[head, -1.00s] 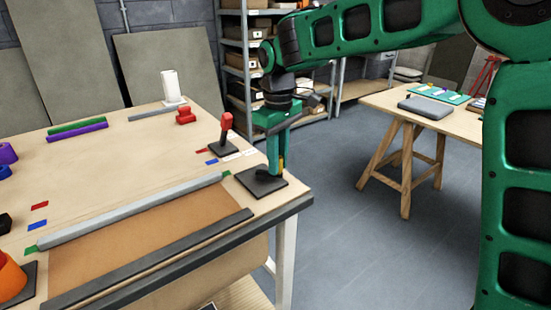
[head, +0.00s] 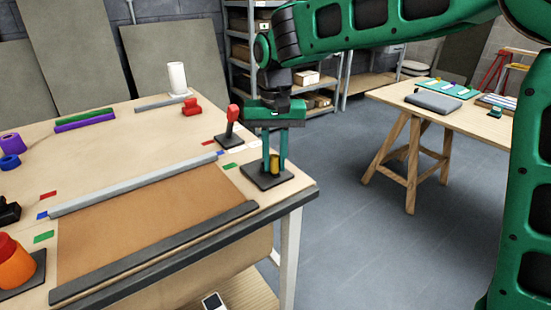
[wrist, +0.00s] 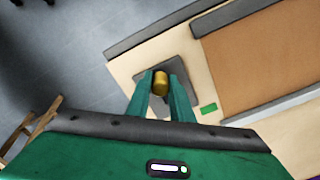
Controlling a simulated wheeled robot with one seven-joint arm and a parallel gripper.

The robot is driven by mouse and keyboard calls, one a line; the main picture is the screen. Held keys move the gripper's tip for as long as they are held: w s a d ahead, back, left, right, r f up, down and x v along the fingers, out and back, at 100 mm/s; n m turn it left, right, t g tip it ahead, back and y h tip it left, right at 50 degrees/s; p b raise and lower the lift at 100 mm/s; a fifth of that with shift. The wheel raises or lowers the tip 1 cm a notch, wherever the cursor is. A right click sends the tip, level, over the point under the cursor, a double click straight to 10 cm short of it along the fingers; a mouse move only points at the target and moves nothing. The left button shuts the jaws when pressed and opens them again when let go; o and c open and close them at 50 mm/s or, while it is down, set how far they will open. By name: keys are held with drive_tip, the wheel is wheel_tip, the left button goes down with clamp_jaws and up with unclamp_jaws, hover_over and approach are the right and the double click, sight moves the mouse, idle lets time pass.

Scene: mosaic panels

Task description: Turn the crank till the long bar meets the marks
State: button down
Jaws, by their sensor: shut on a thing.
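My gripper (head: 274,165) points down at the table's near right corner, shut on the crank's brass knob (head: 275,166) above a dark square base plate (head: 256,177). In the wrist view the knob (wrist: 161,82) sits between my gripper's two fingers (wrist: 161,92); the rest of the crank is mostly hidden. The long grey bar (head: 135,183) lies across the far edge of a brown panel. Its left end is beside the left blue mark (head: 42,215), its right end near the right blue mark (head: 221,153). Red marks (head: 47,195) lie beyond, green marks (head: 43,237) nearer.
A red-handled lever (head: 232,120) stands just behind the crank. An orange-red knob (head: 14,266) on a dark plate is at the near left. A dark rail (head: 160,252) runs along the brown panel's near edge. A second table (head: 385,93) stands right across open floor.

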sight(273, 156)
drive_tip(key=shift+s+a+m, duration=0.15)
drive_tip(key=shift+a+m, duration=0.05)
drive_tip(key=shift+m, duration=0.4)
drive_tip(key=c, duration=1.6)
unclamp_jaws()
drive_tip(key=shift+o, duration=0.2)
drive_tip(key=shift+r, duration=0.55)
wheel_tip(273, 156, up, 10)
drive_tip(key=shift+f, duration=0.2)
